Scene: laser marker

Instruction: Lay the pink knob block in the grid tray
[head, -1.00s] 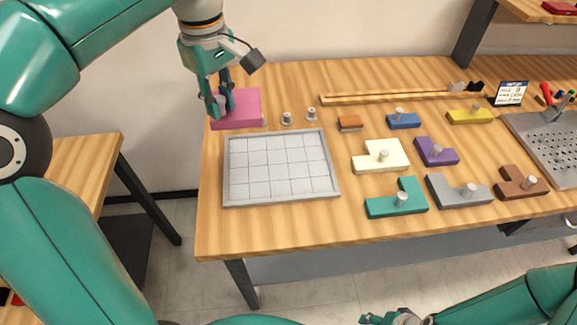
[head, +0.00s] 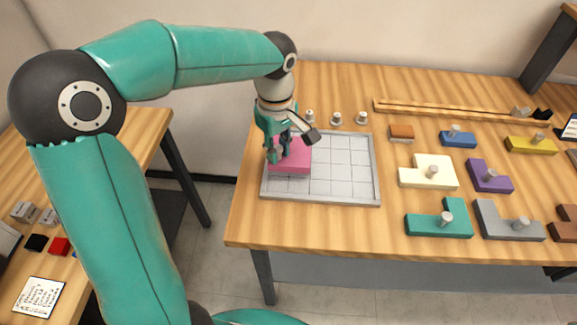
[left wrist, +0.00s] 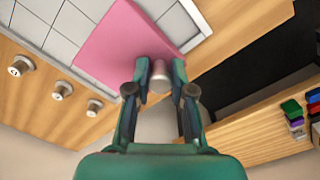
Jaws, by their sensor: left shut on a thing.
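The pink knob block (head: 297,160) is over the left part of the grid tray (head: 346,165) in the head view. My left gripper (head: 280,153) is above the block with its fingers shut on its knob. In the left wrist view the pink block (left wrist: 115,45) shows flat, with the grey knob (left wrist: 159,78) between the fingertips. The block overlaps the light grid tray (left wrist: 40,28) and hides part of its rim. I cannot tell whether the block touches the tray floor. The rest of the tray is empty. My right gripper is not in view.
Three small metal pegs (head: 336,118) stand behind the tray. To its right are an orange block (head: 401,132) and knob blocks in cream (head: 415,173), teal (head: 428,225), blue (head: 458,140), purple (head: 490,178) and grey (head: 500,228). A wooden rail (head: 440,110) lies behind them.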

